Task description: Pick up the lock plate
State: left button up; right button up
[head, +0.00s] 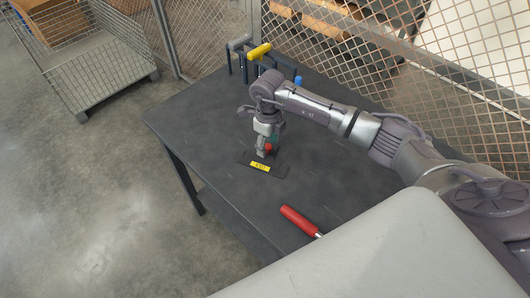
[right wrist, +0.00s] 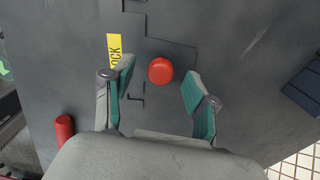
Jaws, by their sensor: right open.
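The lock plate (head: 279,172) is a thin dark plate with a yellow label and a red knob. It lies flat on the dark table, below my right gripper (head: 262,150). In the right wrist view the plate (right wrist: 165,45) blends with the tabletop; its label (right wrist: 119,48) reads "OCK" in part. The red round knob (right wrist: 160,70) shows between the two teal-padded fingers of my right gripper (right wrist: 155,88). The fingers are spread apart and nothing is held. In the head view the gripper partly hides the knob (head: 268,148). My left gripper is not in view.
A red-handled tool (head: 299,219) lies near the table's front edge. A rack (head: 287,63) with yellow, grey and blue handles stands at the back. A wire mesh fence (head: 420,50) runs behind the table (head: 200,120). The table's left part is clear.

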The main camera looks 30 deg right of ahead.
jog(key=shift+f, duration=1.2)
grip_shut()
jog(key=shift+r, duration=0.15)
